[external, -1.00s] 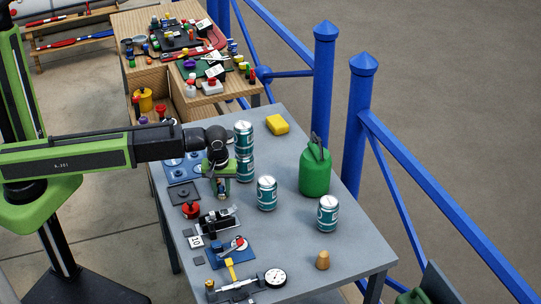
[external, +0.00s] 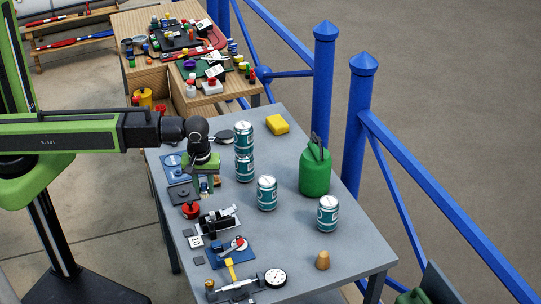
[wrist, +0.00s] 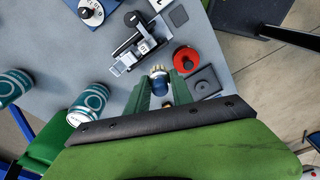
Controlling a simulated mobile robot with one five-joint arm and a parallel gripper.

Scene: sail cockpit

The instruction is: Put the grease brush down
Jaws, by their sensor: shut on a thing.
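My gripper (external: 206,186) is over the left edge of the grey table, near the blue plate and the dark square pad. In the wrist view, my gripper (wrist: 160,84) has its two green fingers closed on the grease brush (wrist: 160,86). The brush shows a dark blue body and a pale, bristly tip, pointing away from the wrist. In the external view the brush is mostly hidden by the fingers. I cannot tell whether its tip touches the table.
Stacked teal cans (external: 244,152) stand right of my gripper, with two single cans (external: 267,193) nearby. A red round part (external: 191,210) and a black-and-silver clamp (external: 217,221) lie in front. A green can (external: 315,172) stands farther right. The table's right-front area is mostly clear.

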